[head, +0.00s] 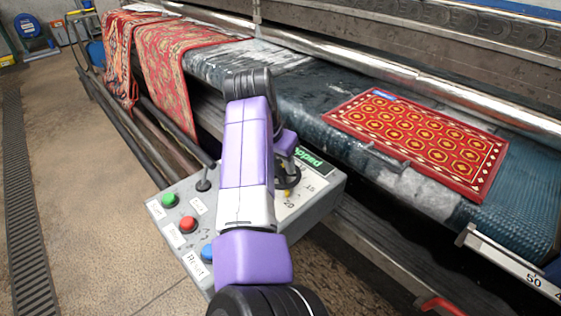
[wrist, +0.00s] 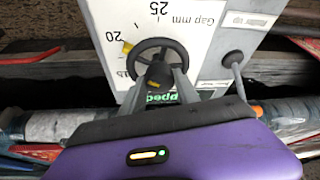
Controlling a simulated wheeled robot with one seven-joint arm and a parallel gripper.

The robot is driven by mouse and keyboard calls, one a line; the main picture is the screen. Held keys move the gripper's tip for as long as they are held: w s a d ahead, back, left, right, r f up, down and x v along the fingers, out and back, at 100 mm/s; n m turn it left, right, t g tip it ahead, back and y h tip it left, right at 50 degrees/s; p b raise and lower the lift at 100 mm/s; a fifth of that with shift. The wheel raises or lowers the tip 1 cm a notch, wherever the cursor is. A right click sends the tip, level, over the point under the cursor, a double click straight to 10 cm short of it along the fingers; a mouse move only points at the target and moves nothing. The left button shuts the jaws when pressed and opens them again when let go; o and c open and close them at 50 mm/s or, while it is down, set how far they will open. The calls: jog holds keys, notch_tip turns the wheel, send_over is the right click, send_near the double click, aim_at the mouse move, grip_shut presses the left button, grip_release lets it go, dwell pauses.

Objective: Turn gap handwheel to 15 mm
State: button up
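The gap handwheel (wrist: 157,62) is a black spoked wheel with a dark round hub, on the grey control box (head: 325,188). Its yellow mark (wrist: 127,47) sits beside the 20 (wrist: 113,38) on the white gap scale, shown upside down in the wrist view; 25 is further along. In the head view the handwheel (head: 288,180) is partly hidden behind my purple arm, with the 15 to its right. My gripper (wrist: 160,77) is at the handwheel, its fingers spread on either side of the hub. Whether they touch it is unclear.
A black lever (wrist: 233,60) stands near the handwheel. The box also carries a green button (head: 168,199), a red button (head: 188,224), a blue button (head: 207,252) and a joystick-like lever (head: 204,180). A red rug (head: 418,140) lies on the wet belt behind.

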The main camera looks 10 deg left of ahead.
jog(key=shift+r+p, duration=0.1)
jog(key=shift+p, duration=0.45)
grip_shut()
jog(key=shift+d+r+n+y+p, duration=0.15)
jog(key=shift+n+y+p, duration=0.15)
jog(key=shift+n+p, duration=0.55)
jog(key=n+y+p, duration=0.1)
jog(key=n+p, duration=0.2)
jog(key=p, duration=0.2)
jog(key=shift+d, duration=0.1)
jog(key=n+y+p, duration=0.1)
jog(key=n+p, duration=0.2)
jog(key=p, duration=0.1)
jog(key=shift+n+y, duration=0.25)
jog(key=shift+y, duration=0.05)
jog(key=shift+f+n+y+p, duration=0.2)
jog(key=shift+n+y+p, duration=0.7)
jog(key=shift+n, duration=0.9)
jog(key=shift+g, duration=0.3)
jog(key=o, duration=1.3)
grip_release()
jog(key=shift+c, duration=0.2)
jog(key=shift+h, duration=0.3)
